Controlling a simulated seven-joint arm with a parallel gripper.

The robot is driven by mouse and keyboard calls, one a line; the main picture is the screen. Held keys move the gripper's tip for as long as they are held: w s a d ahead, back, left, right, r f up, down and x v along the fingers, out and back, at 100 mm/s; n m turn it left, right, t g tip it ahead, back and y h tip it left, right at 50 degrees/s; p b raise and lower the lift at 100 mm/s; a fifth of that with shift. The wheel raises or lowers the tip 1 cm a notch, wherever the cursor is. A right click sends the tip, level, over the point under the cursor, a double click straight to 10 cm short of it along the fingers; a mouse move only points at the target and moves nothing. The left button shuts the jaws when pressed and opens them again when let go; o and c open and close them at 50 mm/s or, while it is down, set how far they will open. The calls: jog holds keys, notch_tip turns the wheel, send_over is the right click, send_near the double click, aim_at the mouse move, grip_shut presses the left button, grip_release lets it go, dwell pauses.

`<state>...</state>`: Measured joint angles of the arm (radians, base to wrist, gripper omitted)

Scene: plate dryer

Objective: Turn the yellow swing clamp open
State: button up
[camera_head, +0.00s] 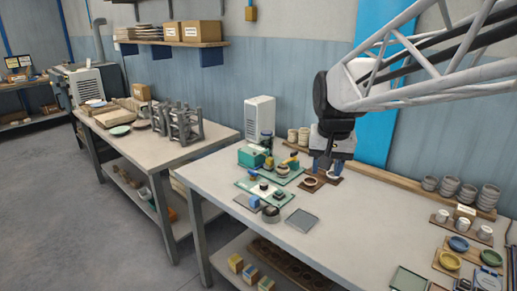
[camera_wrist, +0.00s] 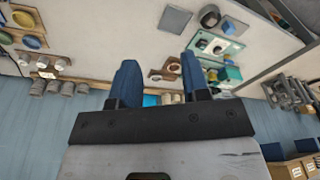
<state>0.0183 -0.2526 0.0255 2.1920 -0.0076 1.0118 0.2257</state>
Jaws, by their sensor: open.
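The yellow swing clamp (camera_head: 291,160) sits on a green fixture plate at the back of the near table, left of my gripper in the head view. In the wrist view a small yellow part (camera_wrist: 212,76), apparently the clamp, shows just right of the right finger. My gripper (camera_head: 324,166) is above the table beside the fixture, over a brown board with a ring. In the wrist view its two blue fingers (camera_wrist: 160,75) are spread apart with nothing between them. The clamp is small, so its exact angle cannot be told.
A teal box (camera_head: 252,156) stands left of the clamp. A second green plate (camera_head: 265,191) with small parts lies in front. A grey square tray (camera_head: 301,222) is nearer the edge. Cups (camera_head: 467,194) and bowls are at the right. The table's middle is clear.

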jog(key=w+m, duration=0.2)
jog(key=w, duration=1.2)
jog(key=m+g, duration=0.2)
jog(key=m, duration=0.2)
send_over(294, 151)
jog(key=f, duration=1)
jog(key=s+f, duration=0.1)
jog(key=f, duration=0.4)
jog(key=shift+w+d+f, duration=0.1)
jog(key=shift+w+f, duration=0.2)
jog(key=shift+w, duration=0.2)
jog(key=shift+f, duration=0.15)
jog(key=shift+f, duration=3.75)
jog(key=shift+c, duration=0.3)
